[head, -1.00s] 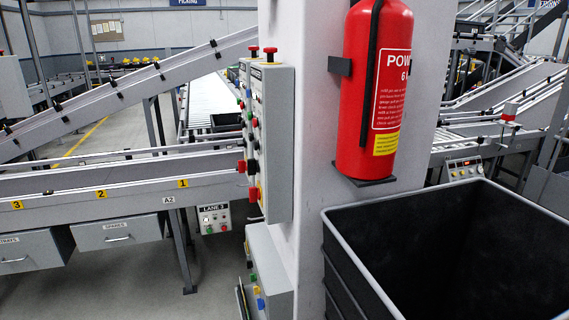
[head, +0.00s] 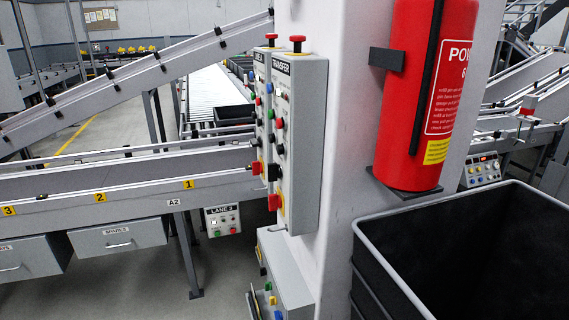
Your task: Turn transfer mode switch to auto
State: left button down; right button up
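A grey control box labelled TRANSFER (head: 303,150) is mounted on the left face of a white column, seen at a steep angle. Its face carries several small buttons and knobs, a black knob (head: 280,149) and a red knob (head: 275,202) low down. A red button (head: 298,44) stands on its top. Which knob is the mode switch, and how it is set, I cannot tell at this angle. A second labelled box (head: 262,110) stands just behind it, partly hidden. Neither of my grippers is in view.
A red fire extinguisher (head: 415,100) hangs on the column (head: 345,130). A black open bin (head: 375,268) stands at the lower right. A lower box (head: 287,275) juts out beneath the panels. Conveyor rails (head: 120,195) and drawers (head: 118,238) fill the left. Grey floor shows at lower left.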

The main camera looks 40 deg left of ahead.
aim_at(274, 170)
jog(key=i+j+z, duration=0.1)
jog(key=j+z, duration=0.2)
jog(key=j, duration=0.6)
jog(key=j+z, duration=0.3)
jog(key=j, duration=1.6)
jog(key=k+j+z, duration=0.1)
jog(key=j, duration=0.85)
jog(key=k+j, duration=0.1)
jog(key=j, duration=0.8)
jog(key=z, duration=0.05)
